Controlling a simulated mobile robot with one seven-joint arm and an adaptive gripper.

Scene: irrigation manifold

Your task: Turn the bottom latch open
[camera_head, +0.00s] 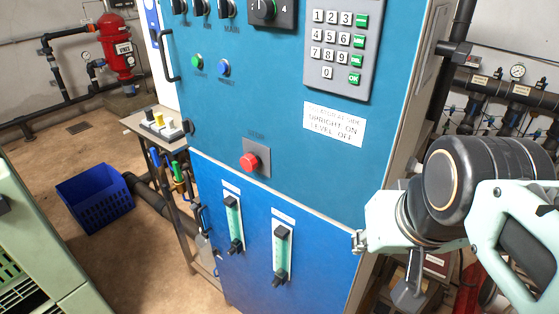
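The cabinet has a teal upper front (260,110) and a blue lower door (250,265). I cannot make out with certainty which part is the bottom latch. A small dark fitting (189,127) sits on the left edge of the upper front, and a dark handle (201,218) is on the left edge of the lower door. My gripper (358,241) is at the lower right, by the cabinet's right edge. Its fingers are mostly hidden or too small to read, so its opening and any contact are unclear.
A red push button (249,162), keypad (340,45) and two flow tubes (281,252) are on the cabinet front. A small bench (140,122) and blue crate (88,203) stand left. Black pipes (515,92) are at the right. Floor between crate and bench is narrow.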

